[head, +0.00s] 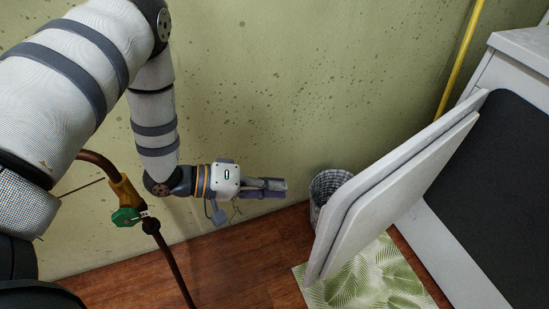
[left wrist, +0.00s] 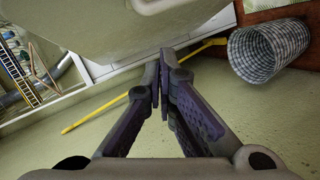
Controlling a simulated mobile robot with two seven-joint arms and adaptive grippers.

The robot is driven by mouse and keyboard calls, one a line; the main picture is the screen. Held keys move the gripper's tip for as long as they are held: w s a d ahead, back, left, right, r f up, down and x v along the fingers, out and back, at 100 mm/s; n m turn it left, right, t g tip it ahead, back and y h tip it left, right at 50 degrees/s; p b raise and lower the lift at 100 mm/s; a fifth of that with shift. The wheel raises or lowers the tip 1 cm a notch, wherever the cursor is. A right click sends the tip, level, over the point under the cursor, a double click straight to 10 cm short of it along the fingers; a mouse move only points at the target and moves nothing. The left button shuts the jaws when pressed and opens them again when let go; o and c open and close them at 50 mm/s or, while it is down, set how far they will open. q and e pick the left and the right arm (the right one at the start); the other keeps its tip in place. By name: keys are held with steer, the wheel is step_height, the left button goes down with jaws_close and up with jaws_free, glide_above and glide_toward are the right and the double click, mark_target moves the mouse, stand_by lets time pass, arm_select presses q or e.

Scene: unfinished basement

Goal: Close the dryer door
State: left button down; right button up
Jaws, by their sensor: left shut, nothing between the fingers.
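The white dryer (head: 450,262) stands at the right of the head view, with a large dark area (head: 500,170) on its front. Its thick white door (head: 385,200) stands open, swung out from the front towards the lower middle. A pale panel, apparently the door (left wrist: 110,25), fills the upper left of the left wrist view. My left gripper (head: 277,187) is shut and empty, left of the door and apart from it, near the wall. Its fingertips meet in the left wrist view (left wrist: 164,62). My right gripper is not in view.
A wire-like grey basket (head: 325,186) stands between my left gripper and the door; it also shows in the left wrist view (left wrist: 268,52). A leaf-patterned mat (head: 375,280) lies below the door. A pipe with a green valve (head: 125,216) is at left. A yellow pipe (head: 461,60) runs behind the dryer.

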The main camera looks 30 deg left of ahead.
arm_select(q)
steer(key=s+a+r+g+h+b, duration=0.1)
steer(key=s+a+r+g+h, duration=0.1)
steer(key=a+r+h, duration=0.35)
steer(key=w+d+r, duration=0.2)
steer(key=d+r, duration=0.1)
steer(key=d, duration=1.2)
steer(key=shift+m+p, duration=0.3)
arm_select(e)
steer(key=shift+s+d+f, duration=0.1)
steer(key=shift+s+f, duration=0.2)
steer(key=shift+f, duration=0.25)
arm_select(q)
steer(key=shift+h, duration=0.25)
